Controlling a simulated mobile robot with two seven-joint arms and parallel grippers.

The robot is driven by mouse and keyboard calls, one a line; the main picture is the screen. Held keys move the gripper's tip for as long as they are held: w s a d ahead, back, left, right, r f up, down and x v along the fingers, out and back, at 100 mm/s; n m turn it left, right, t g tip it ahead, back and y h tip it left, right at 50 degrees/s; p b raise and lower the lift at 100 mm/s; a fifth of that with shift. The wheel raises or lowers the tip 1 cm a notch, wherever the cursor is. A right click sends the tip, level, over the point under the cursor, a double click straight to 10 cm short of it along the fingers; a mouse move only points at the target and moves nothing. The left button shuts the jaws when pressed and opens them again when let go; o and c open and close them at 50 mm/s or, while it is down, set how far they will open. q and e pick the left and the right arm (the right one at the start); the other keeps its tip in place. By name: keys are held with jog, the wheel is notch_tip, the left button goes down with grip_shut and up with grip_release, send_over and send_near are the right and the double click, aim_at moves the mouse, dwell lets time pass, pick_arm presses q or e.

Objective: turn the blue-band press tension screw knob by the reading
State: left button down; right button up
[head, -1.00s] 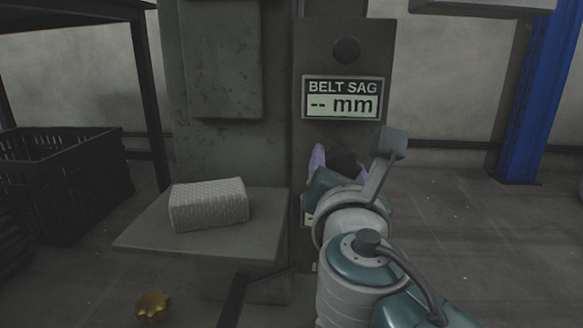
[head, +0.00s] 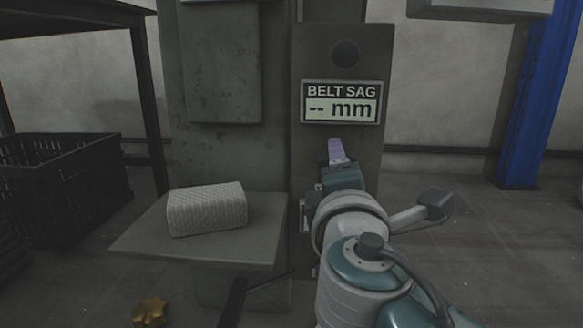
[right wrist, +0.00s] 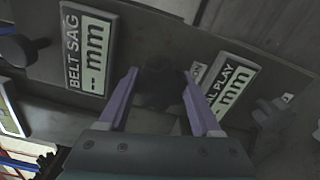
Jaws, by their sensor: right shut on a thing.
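The belt sag display (head: 341,101) on the press's dark panel reads "-- mm". It also shows, turned on its side, in the right wrist view (right wrist: 87,50). My right gripper (head: 337,150), with purple fingers, is at the panel just below this display. In the right wrist view my right gripper (right wrist: 160,75) has its fingers on both sides of a dark knob (right wrist: 163,90) and is shut on it. The knob is dim there, and my gripper hides it in the head view. I see no blue band on the press. My left gripper is not in view.
A second display, partly hidden and ending in "PLAY" (right wrist: 227,90), reads "-- mm". A white woven block (head: 207,209) sits on a grey shelf (head: 150,245). A gold knob (head: 149,312) is low at left. A black crate (head: 65,185) stands far left, a blue post (head: 535,100) right.

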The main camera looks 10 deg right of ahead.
jog(key=shift+m, duration=1.9)
jog(key=o, duration=1.4)
jog(key=shift+c, duration=0.2)
jog(key=shift+s+a+r+p, duration=0.1)
jog(key=shift+s+p, duration=0.2)
jog(key=shift+s, duration=0.05)
jog(key=p+v, duration=0.3)
jog(key=v, duration=0.6)
jog(key=shift+p, duration=0.35)
